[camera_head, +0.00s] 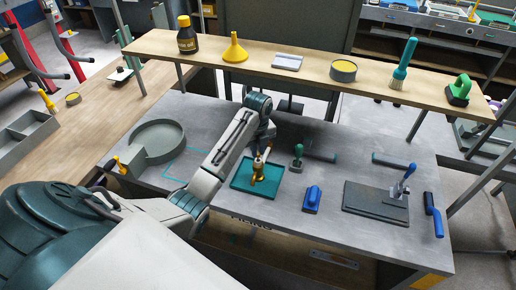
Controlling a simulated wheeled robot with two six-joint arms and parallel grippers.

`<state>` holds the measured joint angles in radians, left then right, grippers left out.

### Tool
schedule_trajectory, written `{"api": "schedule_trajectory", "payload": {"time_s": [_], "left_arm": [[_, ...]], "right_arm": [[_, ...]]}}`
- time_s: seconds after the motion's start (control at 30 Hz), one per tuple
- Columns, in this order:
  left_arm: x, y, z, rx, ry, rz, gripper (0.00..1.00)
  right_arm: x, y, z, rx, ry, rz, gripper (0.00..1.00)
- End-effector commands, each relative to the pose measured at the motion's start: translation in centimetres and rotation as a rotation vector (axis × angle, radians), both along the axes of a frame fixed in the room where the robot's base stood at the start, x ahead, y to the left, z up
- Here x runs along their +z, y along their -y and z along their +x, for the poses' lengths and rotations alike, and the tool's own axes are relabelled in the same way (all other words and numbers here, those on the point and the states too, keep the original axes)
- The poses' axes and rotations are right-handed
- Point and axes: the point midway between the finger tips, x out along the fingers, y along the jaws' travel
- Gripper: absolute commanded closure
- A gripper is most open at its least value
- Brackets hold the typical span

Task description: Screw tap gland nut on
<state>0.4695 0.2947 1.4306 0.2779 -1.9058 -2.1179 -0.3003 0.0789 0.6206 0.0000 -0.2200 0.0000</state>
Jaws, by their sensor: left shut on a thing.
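A brass tap (258,172) stands upright on a teal mat (247,188) on the grey workbench. My left arm reaches in from the left and bends down over it. My left gripper (263,154) is at the top of the tap, shut on a small piece there, which I take to be the gland nut. The fingers and wrist mostly hide the nut, so I cannot tell how it sits on the tap's thread. My right gripper is not in view.
A green-handled tool (298,157) stands right of the mat. A blue brush (312,199) and a dark plate (372,203) with a blue-handled tool lie further right. A round grey tray (158,140) is at left. A raised shelf (300,68) with bottle, funnel and brushes runs behind.

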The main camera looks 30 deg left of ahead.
Motion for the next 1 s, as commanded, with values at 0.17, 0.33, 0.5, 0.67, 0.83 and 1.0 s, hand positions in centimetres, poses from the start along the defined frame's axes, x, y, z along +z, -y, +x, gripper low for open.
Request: {"api": "schedule_trajectory", "payload": {"time_s": [0.17, 0.33, 0.5, 0.67, 0.83, 1.0], "left_arm": [[0.0, 0.0, 0.0, 0.000, 0.000, 0.000, 1.00], [0.0, 0.0, 0.1, 0.000, 0.000, 0.000, 1.00], [0.0, 0.0, 0.1, 0.000, 0.000, 0.000, 1.00], [-0.1, 0.0, 0.1, 0.000, 0.000, 0.000, 1.00], [-0.6, 0.0, 0.1, 0.000, -0.001, 0.000, 1.00], [-1.1, 0.0, 0.1, 0.000, -0.001, 0.000, 1.00]], "right_arm": [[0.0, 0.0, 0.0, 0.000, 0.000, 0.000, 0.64], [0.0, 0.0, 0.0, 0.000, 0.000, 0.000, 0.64], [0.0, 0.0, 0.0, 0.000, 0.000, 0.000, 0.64], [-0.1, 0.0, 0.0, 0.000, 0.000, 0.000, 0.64], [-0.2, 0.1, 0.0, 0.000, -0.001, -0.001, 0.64], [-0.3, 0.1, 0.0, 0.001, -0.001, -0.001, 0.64]]}}
